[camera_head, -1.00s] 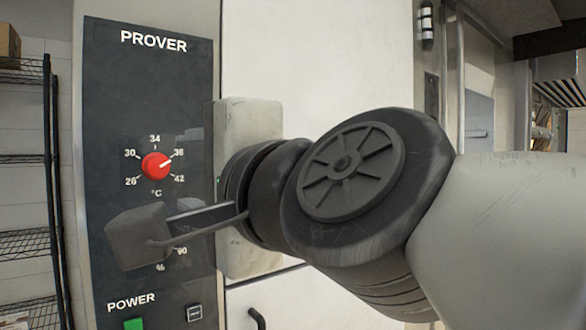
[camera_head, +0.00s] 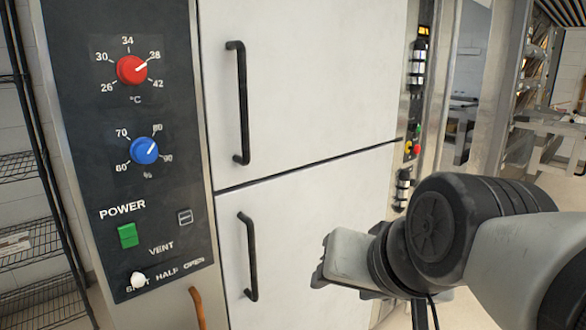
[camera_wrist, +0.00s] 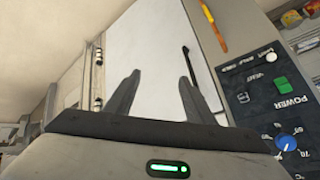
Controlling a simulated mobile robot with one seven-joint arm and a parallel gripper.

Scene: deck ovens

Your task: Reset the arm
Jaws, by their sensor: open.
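My arm is at the lower right of the head view, with the gripper end (camera_head: 322,274) in front of the lower white door, apart from the control panel. The fingers hardly show there. In the wrist view my gripper (camera_wrist: 158,82) has its two dark fingers spread, with nothing between them. The dark prover panel (camera_head: 85,180) stands to the left of my gripper, with a red knob (camera_head: 132,69) pointing near 38, a blue knob (camera_head: 146,150) pointing near 80 and a green power switch (camera_head: 128,235).
The upper door handle (camera_head: 240,100) and lower door handle (camera_head: 250,255) stick out from the white doors. A white vent knob (camera_head: 138,280) and an orange-brown handle (camera_head: 198,307) are low down. A wire rack (camera_head: 35,235) stands at the left.

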